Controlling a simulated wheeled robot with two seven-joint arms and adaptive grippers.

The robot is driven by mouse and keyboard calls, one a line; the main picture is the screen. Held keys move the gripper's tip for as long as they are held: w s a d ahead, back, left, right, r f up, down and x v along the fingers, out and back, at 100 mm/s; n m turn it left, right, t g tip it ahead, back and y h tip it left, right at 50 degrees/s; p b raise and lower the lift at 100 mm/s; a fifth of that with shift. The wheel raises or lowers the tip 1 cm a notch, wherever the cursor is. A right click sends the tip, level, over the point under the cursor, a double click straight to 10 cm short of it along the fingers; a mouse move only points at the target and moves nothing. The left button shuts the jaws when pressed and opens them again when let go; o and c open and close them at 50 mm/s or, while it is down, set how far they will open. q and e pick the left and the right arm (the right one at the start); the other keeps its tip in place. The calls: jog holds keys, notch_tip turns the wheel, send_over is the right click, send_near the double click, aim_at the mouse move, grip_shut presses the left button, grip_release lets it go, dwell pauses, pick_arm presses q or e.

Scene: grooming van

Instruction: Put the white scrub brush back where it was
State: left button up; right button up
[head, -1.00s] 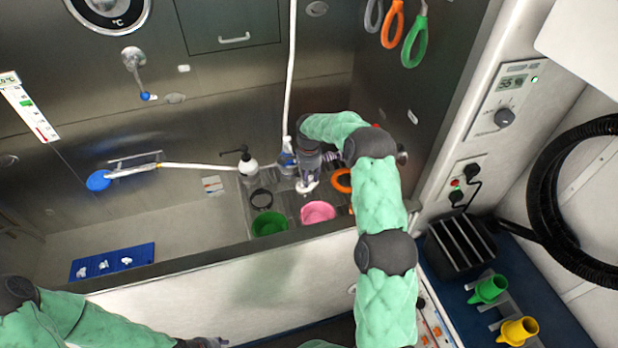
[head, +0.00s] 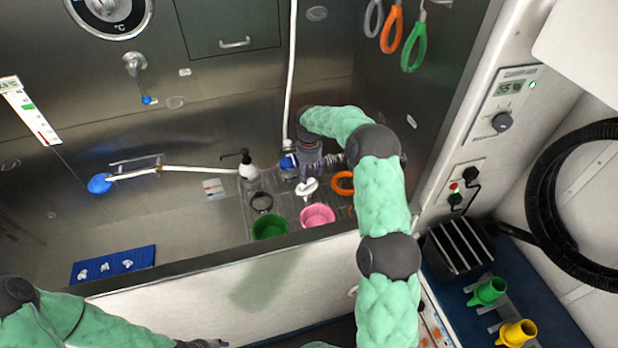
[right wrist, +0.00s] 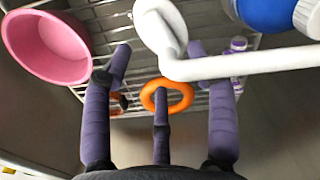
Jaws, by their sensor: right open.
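The white scrub brush (head: 307,187) is at the rack in the tub's back right corner, between the pink cup and the blue-and-white bottle. In the right wrist view its round head (right wrist: 160,25) is beyond my fingertips and its handle runs right, past the right finger. My right gripper (head: 314,166) is over the rack, just behind the brush in the head view. Its purple fingers (right wrist: 161,62) are spread open with nothing between them; I cannot tell whether one touches the handle. My left gripper (head: 207,343) barely shows at the bottom edge, its fingers unclear.
The wire rack (right wrist: 120,15) also bears a pink cup (head: 317,214), a green cup (head: 269,228), an orange ring (head: 343,183), a black-topped white bottle (head: 248,167) and a blue-and-white bottle (head: 288,167). The tub's front wall (head: 230,285) stands before them. The tub floor's middle is clear.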

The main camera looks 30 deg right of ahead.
aim_at(309, 182)
notch_tip(309, 182, up, 8)
jog(key=p, duration=0.1)
jog(key=shift+f, duration=0.2)
dwell(1.2)
